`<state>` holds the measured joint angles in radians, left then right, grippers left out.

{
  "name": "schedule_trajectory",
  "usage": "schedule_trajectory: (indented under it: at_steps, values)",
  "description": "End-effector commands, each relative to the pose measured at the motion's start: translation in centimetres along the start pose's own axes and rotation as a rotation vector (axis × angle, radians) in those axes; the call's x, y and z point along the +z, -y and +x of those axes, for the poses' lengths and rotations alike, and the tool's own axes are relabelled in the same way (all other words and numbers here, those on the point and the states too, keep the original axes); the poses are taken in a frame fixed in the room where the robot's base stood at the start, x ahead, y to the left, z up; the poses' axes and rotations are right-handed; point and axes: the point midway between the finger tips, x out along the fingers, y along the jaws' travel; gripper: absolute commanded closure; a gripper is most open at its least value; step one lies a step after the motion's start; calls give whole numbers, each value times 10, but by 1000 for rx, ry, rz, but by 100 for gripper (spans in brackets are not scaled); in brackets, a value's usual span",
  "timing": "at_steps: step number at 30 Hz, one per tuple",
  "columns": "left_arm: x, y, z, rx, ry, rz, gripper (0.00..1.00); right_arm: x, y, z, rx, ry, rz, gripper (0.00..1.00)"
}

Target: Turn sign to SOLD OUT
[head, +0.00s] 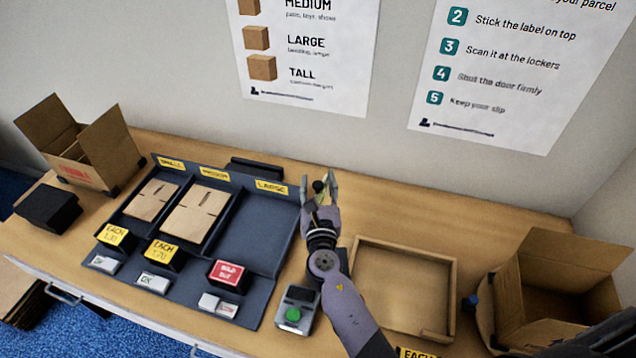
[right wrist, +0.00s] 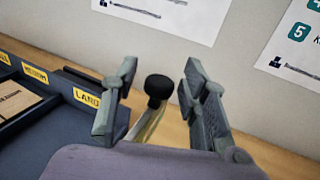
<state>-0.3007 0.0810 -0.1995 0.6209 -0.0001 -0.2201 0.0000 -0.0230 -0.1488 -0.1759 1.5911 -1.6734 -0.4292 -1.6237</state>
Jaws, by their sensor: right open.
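A dark rack holds three sections labelled in yellow. A flip sign in front of the LARGE section (head: 245,240) shows a red face with white lettering that looks like SOLD OUT (head: 228,274). The two signs to its left show yellow EACH faces: the left one (head: 115,236) and the middle one (head: 164,252). My right gripper (head: 320,183) is open, beyond the rack's right end and well away from the red sign. In the right wrist view a round black knob (right wrist: 158,88) appears between its open fingers; I cannot tell if they touch it. My left gripper is out of view.
Flat cartons fill the left (head: 152,199) and middle sections; the LARGE section is empty. A device with a green button (head: 293,314) and a shallow wooden tray (head: 452,290) are near my right arm. Open cartons stand at far left (head: 92,150) and right (head: 560,275).

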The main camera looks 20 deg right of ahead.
Motion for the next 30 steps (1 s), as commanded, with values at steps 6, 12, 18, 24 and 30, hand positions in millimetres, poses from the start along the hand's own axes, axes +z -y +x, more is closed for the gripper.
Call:
schedule_trajectory:
  at_steps: [6, 12, 18, 24, 30]
  values:
    - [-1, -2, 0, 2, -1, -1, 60, 0, 0, 0, 0, 0, -1, 63]
    - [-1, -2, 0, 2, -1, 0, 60, 0, 0, 0, 0, 0, -1, 76]
    - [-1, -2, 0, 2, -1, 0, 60, 0, 0, 0, -1, 0, -1, 89]
    - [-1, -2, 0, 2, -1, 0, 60, 0, 0, 0, -1, 0, -1, 100]
    - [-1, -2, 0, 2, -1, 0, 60, 0, 1, 0, 5, 0, -2, 100]
